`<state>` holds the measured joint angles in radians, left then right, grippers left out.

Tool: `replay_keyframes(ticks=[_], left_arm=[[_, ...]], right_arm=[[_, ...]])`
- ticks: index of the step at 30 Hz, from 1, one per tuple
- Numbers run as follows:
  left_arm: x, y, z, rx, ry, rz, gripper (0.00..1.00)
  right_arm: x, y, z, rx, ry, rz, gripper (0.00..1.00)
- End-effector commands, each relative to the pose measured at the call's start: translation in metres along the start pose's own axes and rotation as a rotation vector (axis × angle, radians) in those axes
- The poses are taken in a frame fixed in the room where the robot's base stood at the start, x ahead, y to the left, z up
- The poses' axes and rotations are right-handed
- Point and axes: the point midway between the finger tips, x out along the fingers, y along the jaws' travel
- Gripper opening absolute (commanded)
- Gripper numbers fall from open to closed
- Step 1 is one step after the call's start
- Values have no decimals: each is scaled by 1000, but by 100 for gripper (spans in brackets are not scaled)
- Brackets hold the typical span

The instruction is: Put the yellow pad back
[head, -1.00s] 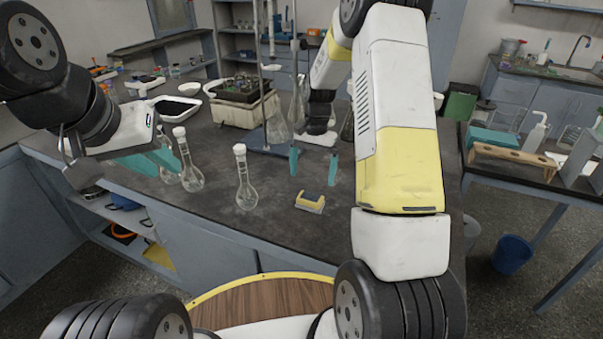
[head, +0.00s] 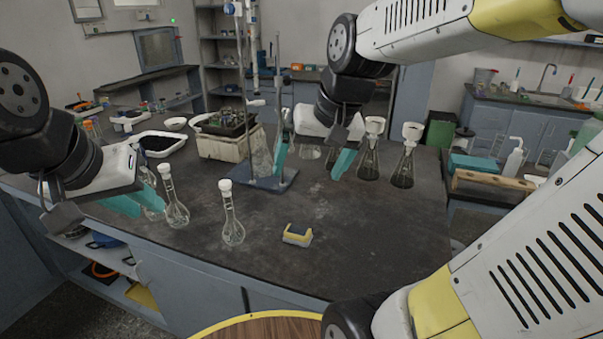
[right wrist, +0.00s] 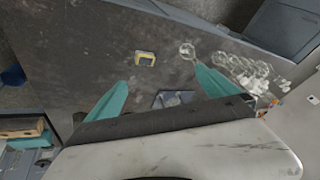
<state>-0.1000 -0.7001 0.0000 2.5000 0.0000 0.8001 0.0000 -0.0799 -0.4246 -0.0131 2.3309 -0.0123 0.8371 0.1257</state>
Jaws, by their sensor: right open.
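The yellow pad (head: 297,234), yellow with a grey-blue part, lies on the dark bench top near its front edge, right of a round flask. It also shows in the right wrist view (right wrist: 145,58), beyond the fingers and between their lines. My right gripper (head: 312,158) is open and empty, with its teal fingers wide apart. It is above the bench, farther back than the pad and not touching it. My left gripper (head: 133,192) is over the left front of the bench, near the flasks. Its teal fingers look apart with nothing between them.
A long-necked flask (head: 232,228) stands left of the pad, and another (head: 175,208) farther left. A stand with a blue base (head: 262,182) is behind. Stoppered conical flasks (head: 404,165) stand at the back right. The bench right of the pad is clear.

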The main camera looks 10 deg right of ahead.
Motion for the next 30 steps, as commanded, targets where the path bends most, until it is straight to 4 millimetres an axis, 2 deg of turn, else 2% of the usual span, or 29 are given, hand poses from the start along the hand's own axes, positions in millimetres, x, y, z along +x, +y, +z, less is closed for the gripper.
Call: replay_keyframes(ticks=[1,3,9,30], left_arm=[[0,0,0,0,0,0,27],[0,0,0,0,0,0,27],[0,0,0,0,0,0,27],[0,0,0,0,0,0,27]], right_arm=[[-10,-2,14,-35,39,-9,98],[-18,-3,30,-77,78,-17,98],[-26,-4,53,-143,138,-27,98],[-27,-4,54,-149,142,-27,98]])
